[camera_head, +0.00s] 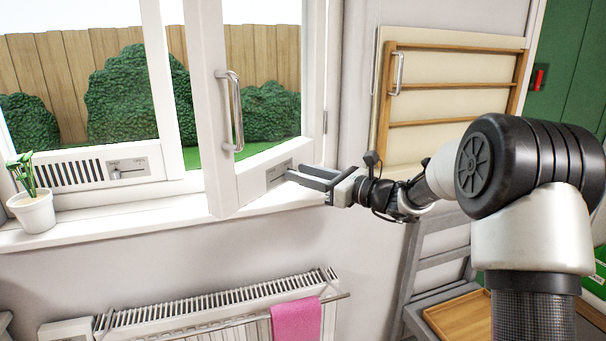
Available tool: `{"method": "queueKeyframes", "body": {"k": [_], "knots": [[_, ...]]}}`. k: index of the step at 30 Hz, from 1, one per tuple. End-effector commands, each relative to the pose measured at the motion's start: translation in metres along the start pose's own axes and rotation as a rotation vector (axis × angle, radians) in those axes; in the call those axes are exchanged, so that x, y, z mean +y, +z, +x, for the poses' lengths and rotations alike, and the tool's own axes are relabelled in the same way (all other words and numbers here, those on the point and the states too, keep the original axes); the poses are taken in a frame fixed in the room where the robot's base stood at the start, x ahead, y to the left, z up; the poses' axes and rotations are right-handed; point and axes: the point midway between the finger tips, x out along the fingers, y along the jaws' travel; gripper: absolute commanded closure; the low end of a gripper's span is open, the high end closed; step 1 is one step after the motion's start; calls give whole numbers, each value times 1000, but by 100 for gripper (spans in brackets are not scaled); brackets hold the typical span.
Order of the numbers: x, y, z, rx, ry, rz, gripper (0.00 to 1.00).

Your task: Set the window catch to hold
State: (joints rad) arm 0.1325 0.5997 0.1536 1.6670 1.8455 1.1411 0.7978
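The window sash (209,100) stands ajar, swung into the room, with a vertical metal bar handle (231,112). A small grey plate (277,172) with faint markings sits low on the window, just left of my fingertips; it looks like the catch, but its lever and setting are too small or hidden to read. A similar plate with a slider (127,169) is on the vent strip at left, its labels unreadable. My gripper (303,174) points left at the grey plate, its fingers apart and nothing seen between them. I cannot tell whether they touch the plate.
A potted plant (33,210) stands at the sill's left end. Below are a white radiator (200,307) and a pink towel (296,322) on a rail. A wooden-framed rack (450,83) is on the right wall, above a grey stand with a wooden tray (462,318).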

Motion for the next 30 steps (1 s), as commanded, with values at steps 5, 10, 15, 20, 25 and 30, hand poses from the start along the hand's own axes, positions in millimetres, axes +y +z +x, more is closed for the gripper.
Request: {"method": "queueKeyframes", "body": {"k": [5,10,15,20,25,30], "knots": [[-1,2,-27,1,-4,0,66],[-2,2,-69,2,-6,0,66],[-2,2,-111,1,-8,0,66],[-1,2,-143,1,-5,0,66],[-1,1,-164,1,-5,0,66],[0,0,-171,0,-2,0,66]]}}
